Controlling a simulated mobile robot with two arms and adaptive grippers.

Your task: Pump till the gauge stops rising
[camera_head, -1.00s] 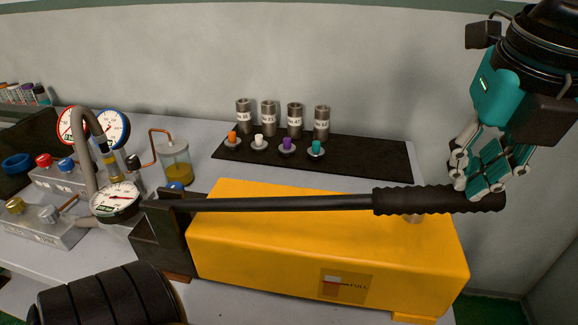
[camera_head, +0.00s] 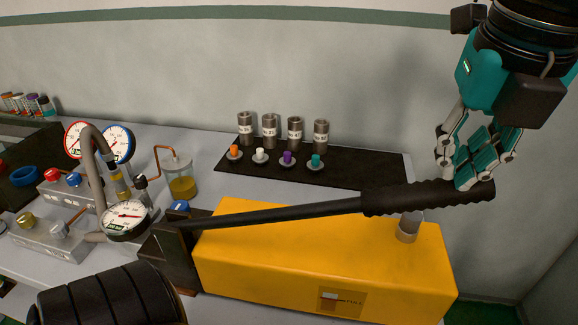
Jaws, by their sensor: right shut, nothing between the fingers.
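A yellow hand pump (camera_head: 300,265) stands on the bench. Its long black lever (camera_head: 290,211) with a ribbed grip (camera_head: 428,198) slopes up to the right. My right gripper (camera_head: 462,182) is at the grip's far end, its fingers shut just above or behind it; nothing shows between them, and I cannot tell whether they touch the grip. The pump's white-faced gauge (camera_head: 126,219) is at the lower left, with a red needle. My left gripper is not in view; a black ribbed part (camera_head: 105,298) of my own body fills the lower left.
A black mat (camera_head: 350,171) holds several metal cylinders (camera_head: 295,131) and small coloured plugs (camera_head: 287,158). A jar of yellow fluid (camera_head: 182,178), red-rimmed gauge (camera_head: 78,141), blue-rimmed gauge (camera_head: 118,144) and valve blocks (camera_head: 50,238) stand left. A short clear cylinder (camera_head: 408,226) tops the pump's right end.

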